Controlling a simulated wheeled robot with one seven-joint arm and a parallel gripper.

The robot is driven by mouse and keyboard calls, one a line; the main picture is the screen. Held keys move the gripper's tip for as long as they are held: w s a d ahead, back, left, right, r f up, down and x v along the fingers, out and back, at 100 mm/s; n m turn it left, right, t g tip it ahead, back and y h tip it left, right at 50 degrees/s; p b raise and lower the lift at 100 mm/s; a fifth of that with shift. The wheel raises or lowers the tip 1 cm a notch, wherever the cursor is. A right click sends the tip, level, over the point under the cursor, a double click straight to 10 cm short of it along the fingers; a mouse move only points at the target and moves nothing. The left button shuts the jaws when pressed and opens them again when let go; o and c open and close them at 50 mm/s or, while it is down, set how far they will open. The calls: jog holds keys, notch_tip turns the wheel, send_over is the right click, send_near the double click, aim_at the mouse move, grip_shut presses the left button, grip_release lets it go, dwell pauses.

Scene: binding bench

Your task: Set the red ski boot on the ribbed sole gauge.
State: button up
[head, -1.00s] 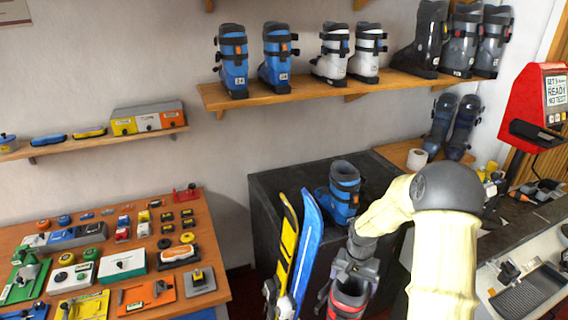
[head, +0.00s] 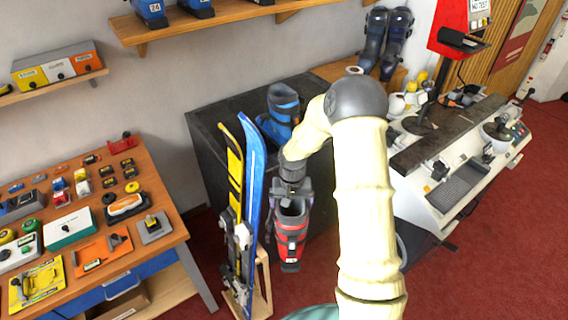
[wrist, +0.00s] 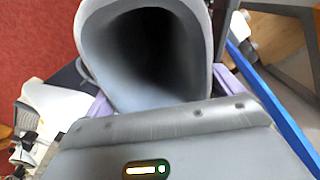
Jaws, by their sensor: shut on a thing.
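My gripper (head: 292,188) is shut on the red ski boot (head: 291,232) at its upper cuff. The boot hangs roughly upright in the air, in front of the dark cabinet and right of the skis. In the wrist view the boot's grey open top (wrist: 92,50) fills the upper middle, between the purple fingers; its sole is hidden there. A dark ribbed plate (head: 464,188), which looks like the ribbed sole gauge, lies on the pale bench at the right of the head view. Nothing stands on it, and the boot is well apart from it, to its left.
Yellow and blue skis (head: 250,190) stand in a wooden rack close left of the boot. A blue boot (head: 283,108) stands on the dark cabinet (head: 222,105). A red display post (head: 452,30) rises behind the pale bench (head: 433,212). Red floor is open at lower right.

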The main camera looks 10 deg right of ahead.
jog(key=s+f+n, duration=0.2)
jog(key=s+f, duration=0.2)
jog(key=f, duration=0.4)
jog(key=shift+s+a+f, duration=0.2)
jog(key=shift+s+f, duration=0.15)
jog(key=shift+f, duration=0.05)
